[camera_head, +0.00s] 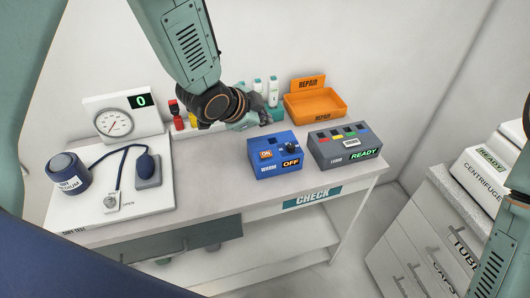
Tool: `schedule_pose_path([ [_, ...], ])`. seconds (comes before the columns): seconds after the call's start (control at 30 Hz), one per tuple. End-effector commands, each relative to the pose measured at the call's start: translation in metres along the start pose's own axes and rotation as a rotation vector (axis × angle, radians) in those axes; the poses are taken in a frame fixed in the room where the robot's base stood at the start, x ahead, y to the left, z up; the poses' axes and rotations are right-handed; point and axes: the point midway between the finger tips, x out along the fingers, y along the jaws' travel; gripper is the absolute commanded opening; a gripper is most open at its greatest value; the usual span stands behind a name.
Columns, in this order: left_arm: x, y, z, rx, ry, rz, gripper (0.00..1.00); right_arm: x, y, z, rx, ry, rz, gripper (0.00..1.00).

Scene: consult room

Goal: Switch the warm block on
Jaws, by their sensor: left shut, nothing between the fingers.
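The warm block (258,172) is a blue box on the white table, marked WARM. It has an orange ON label at its left, a dark display reading OFF at its right, and a small dark switch or knob (288,147) on top; its exact setting is too small to tell. My left gripper (262,119) is shut and empty, above the table just behind and to the left of the block, apart from it as far as I can tell. My right arm shows at the right edge, but its gripper is out of view.
A grey box reading READY (334,158) stands right of the block. An orange REPAIR tray (318,108) and several small bottles (272,90) stand behind. A gauge panel (122,118) with cuff and bulb is at the left. The table front (230,199) is clear.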

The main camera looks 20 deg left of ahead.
Motion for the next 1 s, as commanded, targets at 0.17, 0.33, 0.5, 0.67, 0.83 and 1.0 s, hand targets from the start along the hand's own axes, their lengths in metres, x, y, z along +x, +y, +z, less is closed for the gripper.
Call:
schedule_pose_path([
  [0.17,0.005,0.004,0.004,-0.002,-0.001,0.0,0.0,0.007,0.0,0.0,0.0,0.0,0.0,0.4],
  [0.33,0.015,0.011,0.012,-0.002,-0.002,0.0,0.0,0.02,0.0,0.0,0.0,0.0,0.0,0.4],
  [0.5,0.028,0.021,0.022,-0.002,-0.001,-0.001,0.0,0.038,0.0,0.0,0.0,0.0,0.0,0.4],
  [0.67,0.04,0.03,0.03,-0.003,-0.001,-0.001,0.0,0.054,0.0,0.0,0.0,0.0,0.0,0.4],
  [0.83,0.054,0.04,0.041,-0.004,-0.002,-0.001,0.0,0.07,0.001,0.0,0.0,0.0,0.0,0.4],
  [1.0,0.061,0.045,0.046,-0.004,-0.002,-0.001,0.0,0.077,0.001,0.0,0.0,0.0,0.0,0.4],
])
